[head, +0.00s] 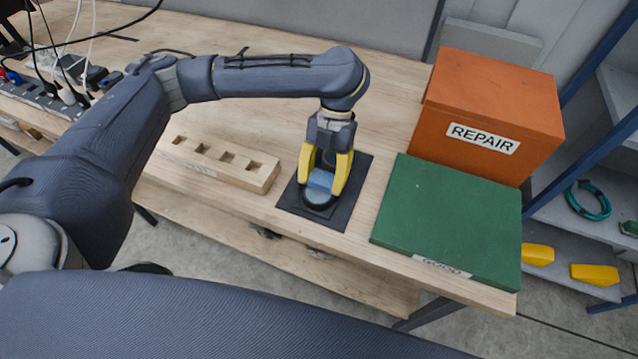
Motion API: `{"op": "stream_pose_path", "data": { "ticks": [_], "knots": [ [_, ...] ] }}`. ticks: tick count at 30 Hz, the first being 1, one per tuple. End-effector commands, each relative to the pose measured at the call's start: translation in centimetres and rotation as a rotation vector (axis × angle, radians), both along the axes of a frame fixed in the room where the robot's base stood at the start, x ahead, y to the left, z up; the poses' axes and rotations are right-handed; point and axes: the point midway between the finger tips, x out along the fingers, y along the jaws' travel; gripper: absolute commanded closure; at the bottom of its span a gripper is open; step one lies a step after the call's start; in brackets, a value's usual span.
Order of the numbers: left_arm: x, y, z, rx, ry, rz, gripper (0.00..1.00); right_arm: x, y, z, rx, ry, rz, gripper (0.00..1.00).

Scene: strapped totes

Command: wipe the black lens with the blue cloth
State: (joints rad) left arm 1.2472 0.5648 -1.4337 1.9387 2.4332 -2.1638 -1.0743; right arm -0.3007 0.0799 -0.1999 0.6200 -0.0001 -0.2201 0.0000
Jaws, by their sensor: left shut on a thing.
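The black lens (317,201) is a dark round piece on a black mat (295,201) near the front edge of the workbench. The blue cloth (321,180) is between the yellow fingers of my left gripper (322,190), which is shut on it. The gripper points down, and the cloth is right at the top of the lens. The fingers hide part of the lens, and I cannot tell exactly how much cloth touches it. My right gripper is not in the view.
A wooden block with several square holes (225,163) lies left of the mat. A green board (448,218) labelled "GOOD" lies to the right, with an orange "REPAIR" box (492,105) behind it. Cables and a power strip (50,98) are at the far left. The bench behind the mat is clear.

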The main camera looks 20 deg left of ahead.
Motion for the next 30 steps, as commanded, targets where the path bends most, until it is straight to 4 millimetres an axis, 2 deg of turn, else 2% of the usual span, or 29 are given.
{"op": "stream_pose_path", "data": {
  "ticks": [16, 20, 30],
  "knots": [
    [-4.2, -0.2, 0.1, -0.001, 0.002, -0.016, 0.76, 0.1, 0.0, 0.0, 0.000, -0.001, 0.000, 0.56],
    [-4.0, 0.0, 2.3, 0.000, -0.001, -0.010, 0.76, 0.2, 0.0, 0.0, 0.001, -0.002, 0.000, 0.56],
    [-4.2, 0.4, 5.2, 0.000, 0.001, 0.001, 0.76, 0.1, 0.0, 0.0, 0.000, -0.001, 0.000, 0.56]
  ]
}}
